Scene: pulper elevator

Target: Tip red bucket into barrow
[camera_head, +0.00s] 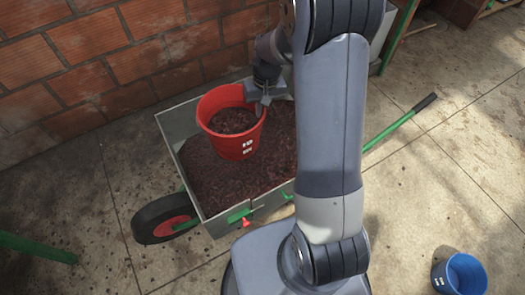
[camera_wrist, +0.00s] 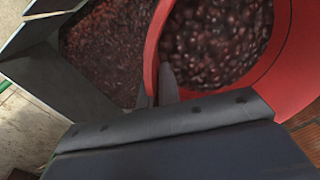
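The red bucket (camera_head: 247,147) is over the barrow in the head view, roughly upright, with dark red fruit in it. In the wrist view its red wall (camera_wrist: 292,82) curves around the fruit on the right. My gripper (camera_head: 264,101) is at the bucket's right rim; in the wrist view the fingers (camera_wrist: 160,92) pinch the rim, one on each side of the wall. The barrow (camera_head: 222,222) has a grey tray holding a broad bed of similar dark red fruit. I cannot tell how much gap is between the bucket's base and this bed.
A brick wall (camera_head: 130,50) runs behind the barrow. The barrow's wheel (camera_head: 160,218) is at left and a green handle (camera_head: 400,123) reaches right. A blue bucket (camera_head: 460,275) stands on the floor at lower right. The concrete floor at right is mostly clear.

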